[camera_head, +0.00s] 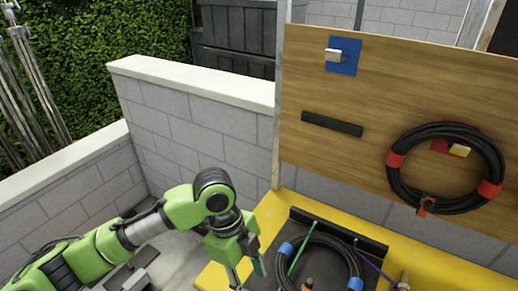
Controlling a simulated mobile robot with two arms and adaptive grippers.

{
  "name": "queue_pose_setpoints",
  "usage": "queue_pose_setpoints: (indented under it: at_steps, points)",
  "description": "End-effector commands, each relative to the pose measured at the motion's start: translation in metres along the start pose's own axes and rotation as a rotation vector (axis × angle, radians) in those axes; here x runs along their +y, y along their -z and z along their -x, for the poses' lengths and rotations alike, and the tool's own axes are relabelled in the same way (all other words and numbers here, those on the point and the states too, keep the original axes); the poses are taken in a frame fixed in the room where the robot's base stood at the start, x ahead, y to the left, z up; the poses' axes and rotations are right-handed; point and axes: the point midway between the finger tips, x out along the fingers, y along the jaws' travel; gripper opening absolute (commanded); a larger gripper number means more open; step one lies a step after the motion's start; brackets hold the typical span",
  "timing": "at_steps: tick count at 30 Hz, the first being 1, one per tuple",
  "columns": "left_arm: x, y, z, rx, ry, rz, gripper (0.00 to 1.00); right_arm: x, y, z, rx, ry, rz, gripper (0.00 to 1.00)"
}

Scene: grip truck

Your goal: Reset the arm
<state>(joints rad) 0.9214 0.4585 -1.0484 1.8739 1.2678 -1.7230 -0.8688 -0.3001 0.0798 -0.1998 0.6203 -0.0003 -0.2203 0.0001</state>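My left arm comes in from the lower left and its gripper (247,275) points down at the bottom centre, beside the left side of a coiled black cable with blue bands (349,259). Its two fingers stand apart with nothing seen between them; the tips are near the lower picture edge. The coil lies on the dark surface of a yellow-edged bed (455,258) and is partly cut off. My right gripper is not in view.
A wooden board (340,165) stands behind the bed. A second black cable coil with red bands (397,203) hangs on it, beside an empty blue plate with a hook (345,60) and a black bar (332,124). A grey block wall (215,140) stands behind my arm.

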Motion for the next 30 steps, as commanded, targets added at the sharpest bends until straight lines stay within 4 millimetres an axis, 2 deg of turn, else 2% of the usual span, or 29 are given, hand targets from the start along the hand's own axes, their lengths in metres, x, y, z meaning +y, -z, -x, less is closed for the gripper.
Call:
queue_pose_setpoints:
  at_steps: [4, 8, 12, 16, 20, 22, 27, 30]
  points:
    - [0.002, 0.008, -0.009, 0.02, 0.017, 0.026, 0.38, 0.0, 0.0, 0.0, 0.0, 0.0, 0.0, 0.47]
    - [0.004, 0.026, -0.029, 0.077, 0.079, 0.127, 0.38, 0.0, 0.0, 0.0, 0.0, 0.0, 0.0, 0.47]
    - [0.007, 0.042, -0.048, 0.157, 0.179, 0.333, 0.38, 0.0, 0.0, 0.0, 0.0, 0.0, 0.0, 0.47]
    - [0.014, 0.04, -0.059, 0.218, 0.262, 0.576, 0.38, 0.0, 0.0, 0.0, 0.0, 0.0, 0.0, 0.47]
    - [0.031, 0.021, -0.069, 0.251, 0.338, 0.857, 0.38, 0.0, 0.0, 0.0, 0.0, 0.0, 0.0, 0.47]
    - [0.045, 0.004, -0.075, 0.25, 0.374, 1.019, 0.38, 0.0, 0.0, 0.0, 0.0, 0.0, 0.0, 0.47]
    - [0.091, -0.039, -0.086, 0.204, 0.447, 1.357, 0.38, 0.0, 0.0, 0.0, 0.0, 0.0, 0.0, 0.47]
    - [0.119, -0.06, -0.089, 0.16, 0.479, 1.503, 0.38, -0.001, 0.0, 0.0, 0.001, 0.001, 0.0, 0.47]
